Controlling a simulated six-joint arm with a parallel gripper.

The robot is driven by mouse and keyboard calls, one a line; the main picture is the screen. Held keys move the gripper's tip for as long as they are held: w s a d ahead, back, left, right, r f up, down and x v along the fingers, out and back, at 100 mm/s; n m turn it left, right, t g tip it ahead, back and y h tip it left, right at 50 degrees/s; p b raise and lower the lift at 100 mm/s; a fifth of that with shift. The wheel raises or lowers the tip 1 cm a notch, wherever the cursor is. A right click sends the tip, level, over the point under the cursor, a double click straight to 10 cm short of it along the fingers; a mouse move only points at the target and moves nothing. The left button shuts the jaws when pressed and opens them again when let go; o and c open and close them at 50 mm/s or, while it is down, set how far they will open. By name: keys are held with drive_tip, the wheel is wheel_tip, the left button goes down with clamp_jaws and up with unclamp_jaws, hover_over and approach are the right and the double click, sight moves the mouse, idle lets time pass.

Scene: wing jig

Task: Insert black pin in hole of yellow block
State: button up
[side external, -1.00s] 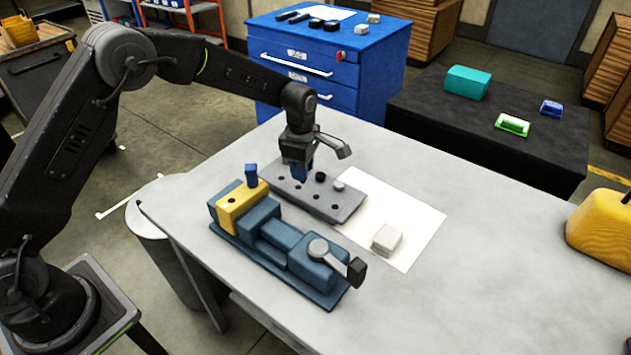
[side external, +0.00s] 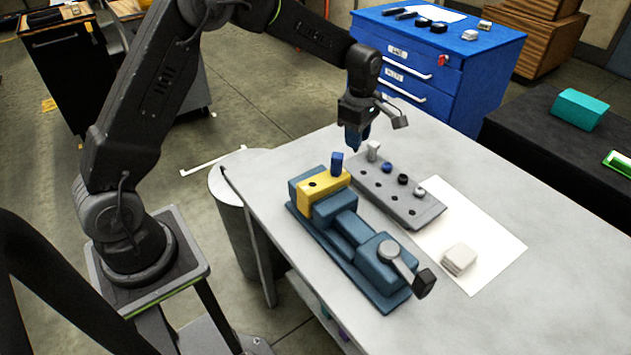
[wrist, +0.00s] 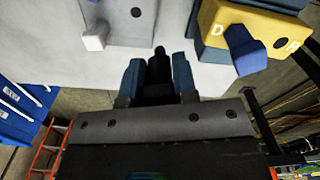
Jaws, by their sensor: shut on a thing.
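The yellow block (side external: 340,182) is clamped in the blue vise (side external: 345,228). A blue pin (side external: 337,163) stands in it, beside an open hole (side external: 313,184). In the wrist view the yellow block (wrist: 262,22) is at upper right, marked with letters D and R, and its open hole (wrist: 278,45) shows. My gripper (side external: 354,148) is above the table, behind and right of the block, near the left end of the grey rack. In the wrist view my gripper (wrist: 158,78) is shut on a black pin (wrist: 159,66), apart from the block. In the side view the held pin is hard to see.
The grey rack (side external: 405,205) has several empty holes and holds blue (side external: 387,167), black (side external: 402,179) and pale pins (side external: 373,150). White paper with a pale block (side external: 459,259) lies to its right.

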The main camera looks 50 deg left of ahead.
drive_tip(key=shift+r, duration=0.1)
wheel_tip(320, 180, up, 12)
drive_tip(key=shift+f, duration=0.2)
drive_tip(key=s+d, duration=0.2)
drive_tip(key=s, duration=1.2)
drive_tip(key=shift+d+f, duration=0.15)
drive_tip(key=shift+f, duration=2.8)
drive_tip(key=shift+d+f, duration=0.1)
drive_tip(key=shift+f, duration=2.8)
drive_tip(key=shift+f, duration=0.1)
drive_tip(key=shift+f, duration=1.3)
drive_tip(key=o, duration=1)
